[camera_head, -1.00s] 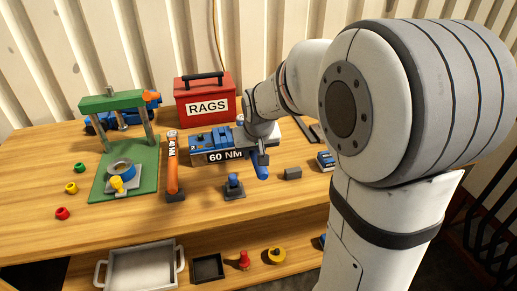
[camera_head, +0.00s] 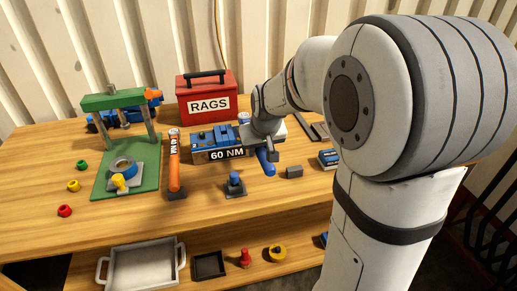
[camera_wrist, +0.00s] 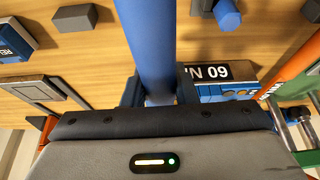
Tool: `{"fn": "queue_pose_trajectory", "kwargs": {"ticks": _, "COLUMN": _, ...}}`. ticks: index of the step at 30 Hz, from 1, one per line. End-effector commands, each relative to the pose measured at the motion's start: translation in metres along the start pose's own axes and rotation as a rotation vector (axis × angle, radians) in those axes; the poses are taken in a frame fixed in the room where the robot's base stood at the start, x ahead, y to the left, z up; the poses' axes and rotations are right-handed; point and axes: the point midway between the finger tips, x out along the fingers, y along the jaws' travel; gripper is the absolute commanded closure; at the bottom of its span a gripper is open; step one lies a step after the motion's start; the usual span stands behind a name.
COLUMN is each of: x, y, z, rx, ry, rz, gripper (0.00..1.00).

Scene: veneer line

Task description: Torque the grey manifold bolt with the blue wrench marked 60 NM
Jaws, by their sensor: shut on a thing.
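My gripper (camera_head: 269,152) is shut on the blue wrench (camera_head: 266,163) at the right end of a blue block (camera_head: 207,145). The wrist view shows the wrench's blue handle (camera_wrist: 145,45) between the fingers (camera_wrist: 158,92). The black-and-white 60 NM label (camera_head: 227,153) is at the block's front; it also shows in the wrist view (camera_wrist: 212,72). A grey, round-topped part (camera_head: 244,118) stands behind the block's right end, partly hidden by my arm. I cannot tell whether it is the manifold bolt. The wrench's far end is hidden, so its contact with any bolt is unclear.
An orange wrench (camera_head: 174,165) stands left of the block. A blue knob on a grey base (camera_head: 235,186) is in front. A green press (camera_head: 115,101) stands left, the red RAGS box (camera_head: 207,102) behind. A grey block (camera_head: 294,172) and a small blue box (camera_head: 327,159) lie right.

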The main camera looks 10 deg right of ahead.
Motion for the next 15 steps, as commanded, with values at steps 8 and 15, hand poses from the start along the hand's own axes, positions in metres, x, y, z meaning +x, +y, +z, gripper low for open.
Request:
{"fn": "queue_pose_trajectory", "kwargs": {"ticks": 8, "x": -0.017, "y": 0.000, "z": -0.008, "rx": 0.000, "ry": 0.003, "rz": 0.000, "gripper": 1.00}}
{"fn": "queue_pose_trajectory", "kwargs": {"ticks": 15, "x": -0.030, "y": 0.000, "z": -0.014, "rx": 0.000, "ry": 0.004, "rz": 0.000, "gripper": 1.00}}
